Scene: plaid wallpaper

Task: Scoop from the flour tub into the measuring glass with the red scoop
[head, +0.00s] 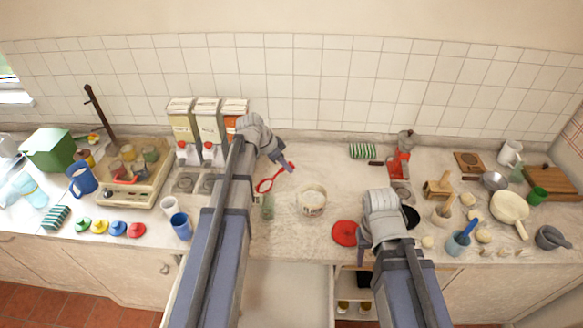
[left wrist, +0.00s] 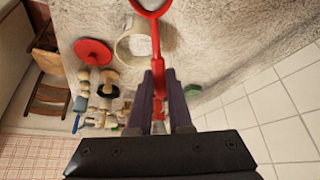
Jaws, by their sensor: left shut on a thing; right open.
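My left gripper (head: 287,166) is shut on the handle of the red scoop (head: 265,186), above the counter at the back. The left wrist view also shows the scoop (left wrist: 155,40) gripped between the fingers, its bowl cut off by the top edge. The white flour tub (head: 312,209) stands open to the right of the scoop. The tub shows beneath the scoop in the left wrist view (left wrist: 124,46). The clear measuring glass (head: 268,207) stands left of the tub, close beside my left arm. My right gripper (head: 362,250) is open, near a red lid; its fingers are partly hidden.
The red lid (head: 344,233) lies flat right of the tub. Dispensers (head: 207,125) stand behind my left arm. A blue cup (head: 181,226) and a white cup (head: 169,206) are left of it. Bowls, a pan (head: 509,207) and small items crowd the right. Counter behind the tub is clear.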

